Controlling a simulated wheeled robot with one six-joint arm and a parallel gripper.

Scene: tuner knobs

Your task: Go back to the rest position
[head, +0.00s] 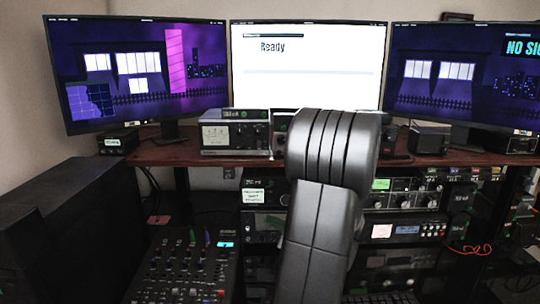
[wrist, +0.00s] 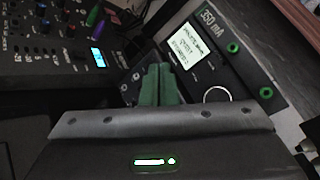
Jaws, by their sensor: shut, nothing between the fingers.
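My gripper (wrist: 159,84) shows in the wrist view as two green fingers pressed together, with nothing between them. It is in front of a dark rack unit (wrist: 205,50) with a small lit text screen and a "350 mA" label. I cannot tell whether the fingertips touch the unit. In the head view my grey arm rises in the middle and covers part of the rack; the gripper is hidden there. The same unit shows at the left of the rack in the head view (head: 253,196).
A mixing console (head: 180,265) lies at the lower left and shows in the wrist view (wrist: 50,45). Three monitors stand on a reddish desk shelf (head: 165,152); the middle one (head: 305,60) reads "Ready". A silver meter box (head: 235,134) sits below it. Red cable (head: 470,248) hangs at the right.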

